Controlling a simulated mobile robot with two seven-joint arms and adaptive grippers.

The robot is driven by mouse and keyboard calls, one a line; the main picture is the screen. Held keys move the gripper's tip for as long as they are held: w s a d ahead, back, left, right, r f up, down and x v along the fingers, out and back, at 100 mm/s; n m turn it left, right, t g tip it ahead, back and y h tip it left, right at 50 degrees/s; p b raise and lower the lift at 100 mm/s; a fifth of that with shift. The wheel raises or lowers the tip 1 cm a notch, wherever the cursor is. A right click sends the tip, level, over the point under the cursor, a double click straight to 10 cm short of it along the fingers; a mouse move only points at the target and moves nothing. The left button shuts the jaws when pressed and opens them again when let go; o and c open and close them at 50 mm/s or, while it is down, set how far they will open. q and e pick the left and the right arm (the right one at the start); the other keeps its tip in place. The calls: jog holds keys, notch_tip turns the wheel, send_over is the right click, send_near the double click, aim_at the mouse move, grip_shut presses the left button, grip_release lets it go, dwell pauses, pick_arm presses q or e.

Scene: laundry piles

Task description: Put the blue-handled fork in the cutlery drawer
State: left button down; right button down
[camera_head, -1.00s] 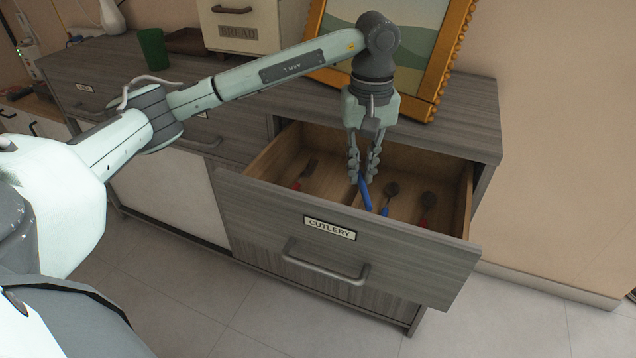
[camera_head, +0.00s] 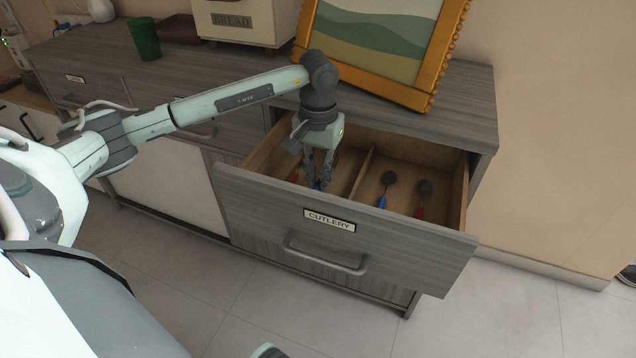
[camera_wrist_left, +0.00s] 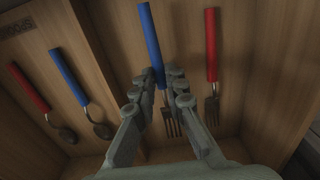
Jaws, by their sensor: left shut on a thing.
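The cutlery drawer (camera_head: 345,222) is pulled open, with a wooden divider inside. My left gripper (camera_head: 319,180) reaches down into its left compartment. It is shut on the blue-handled fork, whose handle (camera_wrist_left: 150,42) and tines (camera_wrist_left: 172,124) show between the fingers in the wrist view. In the head view only a bit of the blue handle shows behind the drawer front. I cannot tell if the fork touches the drawer floor. A red-handled fork (camera_wrist_left: 211,60) lies beside it in the same compartment. My right gripper is not in view.
Across the divider (camera_head: 362,172) lie a blue-handled spoon (camera_head: 387,188) and a red-handled spoon (camera_head: 422,197). The drawer front stands close before the gripper. A gold-framed picture (camera_head: 440,62), a bread box (camera_head: 262,22) and a green cup (camera_head: 144,40) stand on the counter.

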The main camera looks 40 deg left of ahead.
pick_arm(q)
jog(key=shift+f, duration=1.1)
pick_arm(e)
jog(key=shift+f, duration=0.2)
pick_arm(q)
jog(key=shift+f, duration=0.15)
jog(key=c, duration=1.8)
grip_release()
jog(key=shift+o, duration=1.2)
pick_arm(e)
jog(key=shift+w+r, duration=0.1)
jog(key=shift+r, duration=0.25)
